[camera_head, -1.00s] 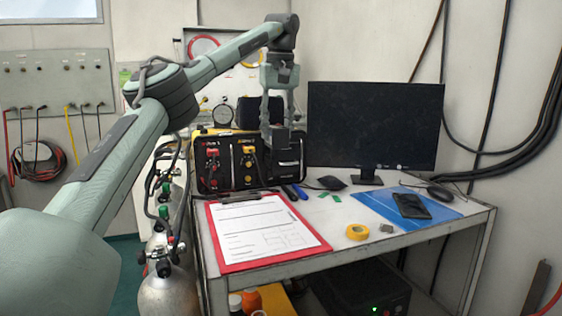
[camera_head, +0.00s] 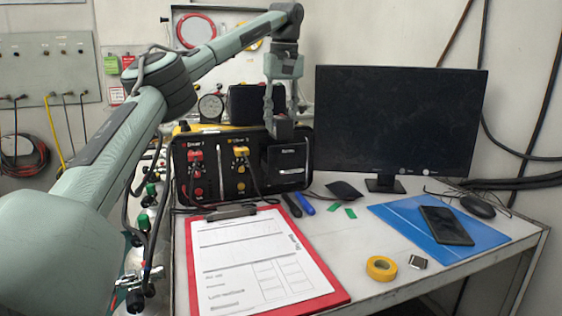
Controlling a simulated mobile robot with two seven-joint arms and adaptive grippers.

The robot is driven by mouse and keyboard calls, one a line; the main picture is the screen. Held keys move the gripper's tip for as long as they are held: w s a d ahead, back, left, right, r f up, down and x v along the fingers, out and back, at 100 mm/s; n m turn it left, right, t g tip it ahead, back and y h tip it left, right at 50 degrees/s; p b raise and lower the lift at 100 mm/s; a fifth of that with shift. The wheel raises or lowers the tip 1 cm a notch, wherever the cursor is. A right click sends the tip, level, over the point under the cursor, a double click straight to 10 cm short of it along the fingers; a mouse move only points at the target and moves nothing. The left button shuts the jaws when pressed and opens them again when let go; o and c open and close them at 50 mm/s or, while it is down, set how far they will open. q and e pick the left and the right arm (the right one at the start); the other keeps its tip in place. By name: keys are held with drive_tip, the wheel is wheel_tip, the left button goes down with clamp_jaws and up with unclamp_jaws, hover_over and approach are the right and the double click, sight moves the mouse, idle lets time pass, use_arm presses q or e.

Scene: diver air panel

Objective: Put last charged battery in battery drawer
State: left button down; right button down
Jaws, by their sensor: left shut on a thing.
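My left gripper (camera_head: 281,122) points down at the right end of the black air panel (camera_head: 210,180). It is shut on a small dark grey block, the battery (camera_head: 283,129), held between its fingertips. The battery is in front of or just above the panel's upper right edge; I cannot tell whether it touches. Below it, on the right of the panel front, is a black drawer-like section with a pale label, the battery drawer (camera_head: 287,170). I cannot tell whether the drawer is open. My right gripper is not in view.
A red clipboard (camera_head: 337,292) with a form lies in front of the panel. A monitor (camera_head: 400,120) stands to the right. Pens, yellow tape (camera_head: 381,268), a blue folder (camera_head: 400,213) and a phone (camera_head: 446,225) lie on the table. A gauge (camera_head: 210,107) sits behind the panel.

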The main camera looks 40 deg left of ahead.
sight(282, 118)
use_arm(q)
wheel_tip(282, 118, down, 9)
drive_tip(key=shift+r, duration=0.2)
drive_tip(key=c, duration=1)
unclamp_jaws()
drive_tip(key=shift+s+f, duration=0.1)
drive_tip(key=r, duration=0.4)
drive_tip(key=d+r, duration=0.1)
drive_tip(key=r, duration=0.7)
drive_tip(key=shift+s+d, duration=0.3)
drive_tip(key=shift+s, duration=0.1)
